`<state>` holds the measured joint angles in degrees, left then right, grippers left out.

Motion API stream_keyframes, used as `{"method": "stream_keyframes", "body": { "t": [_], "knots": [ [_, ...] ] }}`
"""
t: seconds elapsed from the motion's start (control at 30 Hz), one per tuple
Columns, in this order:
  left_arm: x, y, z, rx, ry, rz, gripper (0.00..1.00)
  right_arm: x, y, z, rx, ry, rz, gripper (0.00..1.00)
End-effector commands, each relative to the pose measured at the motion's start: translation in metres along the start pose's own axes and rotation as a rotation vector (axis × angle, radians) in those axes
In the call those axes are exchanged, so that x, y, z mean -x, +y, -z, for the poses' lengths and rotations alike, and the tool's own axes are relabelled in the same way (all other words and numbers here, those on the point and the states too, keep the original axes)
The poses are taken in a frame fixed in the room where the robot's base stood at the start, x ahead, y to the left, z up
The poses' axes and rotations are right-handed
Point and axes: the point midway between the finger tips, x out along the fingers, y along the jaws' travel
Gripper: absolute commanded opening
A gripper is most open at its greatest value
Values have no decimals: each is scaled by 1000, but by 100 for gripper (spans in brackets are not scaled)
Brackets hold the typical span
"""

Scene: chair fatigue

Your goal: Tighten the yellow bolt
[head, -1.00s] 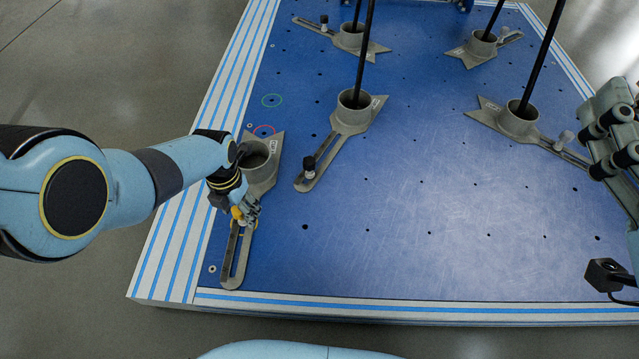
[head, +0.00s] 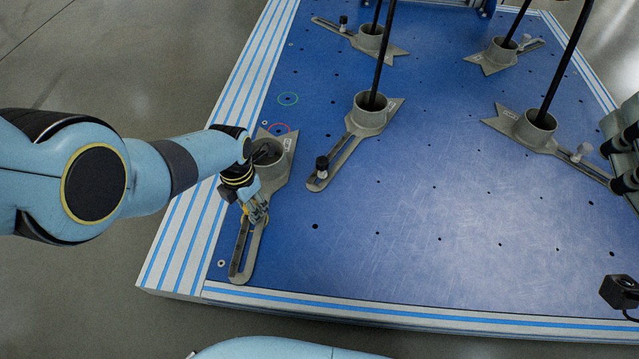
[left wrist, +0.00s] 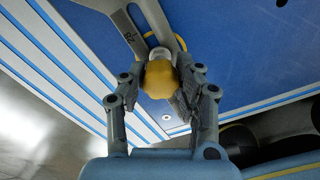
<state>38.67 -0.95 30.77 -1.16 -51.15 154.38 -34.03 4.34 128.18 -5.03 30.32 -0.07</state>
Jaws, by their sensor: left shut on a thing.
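The yellow bolt (left wrist: 159,80) shows in the left wrist view as a rounded yellow knob on a pale shank, between the fingers of my left gripper (left wrist: 160,92). My left gripper (head: 257,212) is shut on the bolt, over the slotted arm of the near-left grey bracket (head: 240,262). In the head view the fingers mostly hide the bolt. The bracket's round socket (head: 267,152) is empty of any pole and lies just behind the gripper. How far the bolt is screwed in cannot be seen.
The blue plate (head: 430,230) has several other grey brackets, some holding black poles (head: 384,50). A black-knobbed bolt (head: 322,166) stands right of my left gripper. A small black box (head: 618,291) sits at the right edge. The front middle of the plate is clear.

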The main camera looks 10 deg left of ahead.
Motion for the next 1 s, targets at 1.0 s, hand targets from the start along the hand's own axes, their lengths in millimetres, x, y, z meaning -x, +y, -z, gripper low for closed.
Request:
{"method": "stream_keyframes", "body": {
  "t": [1.0],
  "knots": [
    [0, 0, 0, -412, 1, 2, 0, 0, 0, 1, 0, 1, 0, 56]
  ]
}}
